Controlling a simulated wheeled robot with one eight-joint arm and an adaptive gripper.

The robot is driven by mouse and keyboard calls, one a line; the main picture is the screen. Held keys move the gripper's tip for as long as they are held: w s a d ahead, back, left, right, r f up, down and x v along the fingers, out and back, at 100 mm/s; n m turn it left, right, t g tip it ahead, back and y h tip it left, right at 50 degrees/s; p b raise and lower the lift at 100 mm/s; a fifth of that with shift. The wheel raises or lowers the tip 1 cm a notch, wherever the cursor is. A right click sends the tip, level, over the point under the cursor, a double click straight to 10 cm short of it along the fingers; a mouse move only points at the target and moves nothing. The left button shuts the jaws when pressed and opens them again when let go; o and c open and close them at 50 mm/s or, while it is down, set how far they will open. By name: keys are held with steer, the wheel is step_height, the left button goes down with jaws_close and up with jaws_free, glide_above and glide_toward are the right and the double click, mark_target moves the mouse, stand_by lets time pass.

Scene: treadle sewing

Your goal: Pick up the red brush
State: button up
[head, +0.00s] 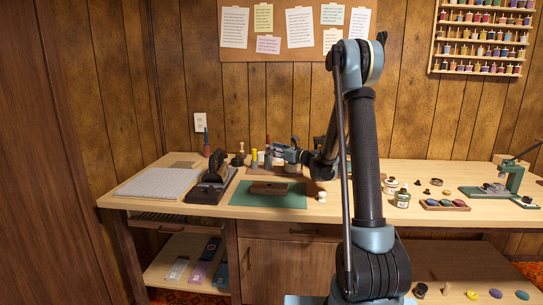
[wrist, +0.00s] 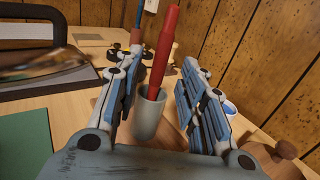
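The red brush (wrist: 163,50) stands nearly upright in a grey cup (wrist: 149,117), its lower end hidden inside. In the wrist view both are between the two spread fingers of my gripper (wrist: 165,95). The fingers are apart, with visible gaps on both sides of the brush, so my gripper is open and empty. In the head view my gripper (head: 279,152) reaches to the left over the back of the workbench, close to the thin red brush (head: 267,142).
A blue-tipped stick (wrist: 136,37) stands behind the left finger. A dark curved-handled tool (head: 214,170) is left of a green mat (head: 285,197) bearing a brown block (head: 269,188). A wood-panelled wall closes the back. Jars (head: 402,199) stand to the right.

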steer(key=shift+x, duration=1.95)
jaws_close()
steer(key=shift+r, duration=0.1)
step_height(320, 180, up, 10)
steer(key=shift+f, duration=0.1)
